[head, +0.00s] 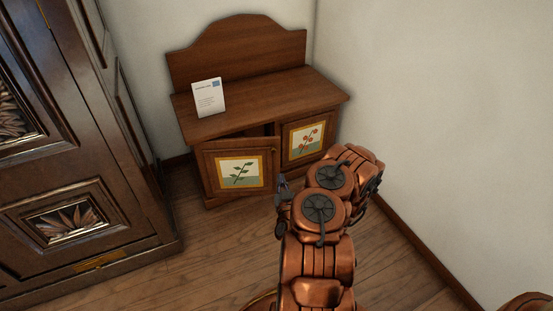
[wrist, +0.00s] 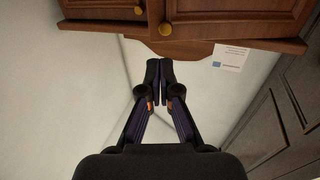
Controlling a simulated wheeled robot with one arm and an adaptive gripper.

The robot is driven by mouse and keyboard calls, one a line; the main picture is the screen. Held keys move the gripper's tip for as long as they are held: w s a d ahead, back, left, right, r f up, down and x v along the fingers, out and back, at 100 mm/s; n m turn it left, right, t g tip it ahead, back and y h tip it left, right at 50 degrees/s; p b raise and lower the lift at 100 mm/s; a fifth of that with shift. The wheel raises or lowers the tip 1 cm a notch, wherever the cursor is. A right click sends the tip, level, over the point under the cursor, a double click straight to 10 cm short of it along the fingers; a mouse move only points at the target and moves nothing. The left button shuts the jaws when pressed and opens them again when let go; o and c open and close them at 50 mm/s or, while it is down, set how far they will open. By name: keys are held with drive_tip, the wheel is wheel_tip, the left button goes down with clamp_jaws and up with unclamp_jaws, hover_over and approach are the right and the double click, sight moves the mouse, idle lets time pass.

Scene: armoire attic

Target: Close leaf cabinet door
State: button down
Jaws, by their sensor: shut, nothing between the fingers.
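The low wooden cabinet (head: 265,91) stands against the back wall. Its left door, the leaf door (head: 208,177), bears a green leaf picture and stands ajar, with a dark gap along its top edge. The right door (head: 287,158), with a red berry picture, looks closed. My gripper (head: 281,186) is in front of the cabinet, close to the free right edge of the leaf door; I cannot tell whether they touch. In the wrist view the fingers (wrist: 160,72) are shut and empty.
A white card (head: 208,97) leans upright on the cabinet top; it also shows in the wrist view (wrist: 231,57). A large dark armoire (head: 110,190) stands at left. A white wall (head: 440,100) bounds the right. Wooden floor (head: 215,245) is clear in front of the cabinet.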

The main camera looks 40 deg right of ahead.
drive_tip(key=b, duration=0.5)
approach(275, 152)
drive_tip(key=x, duration=0.5)
drive_tip(key=shift+b+x, duration=0.7)
drive_tip(key=shift+x, duration=0.45)
drive_tip(key=shift+f, duration=0.15)
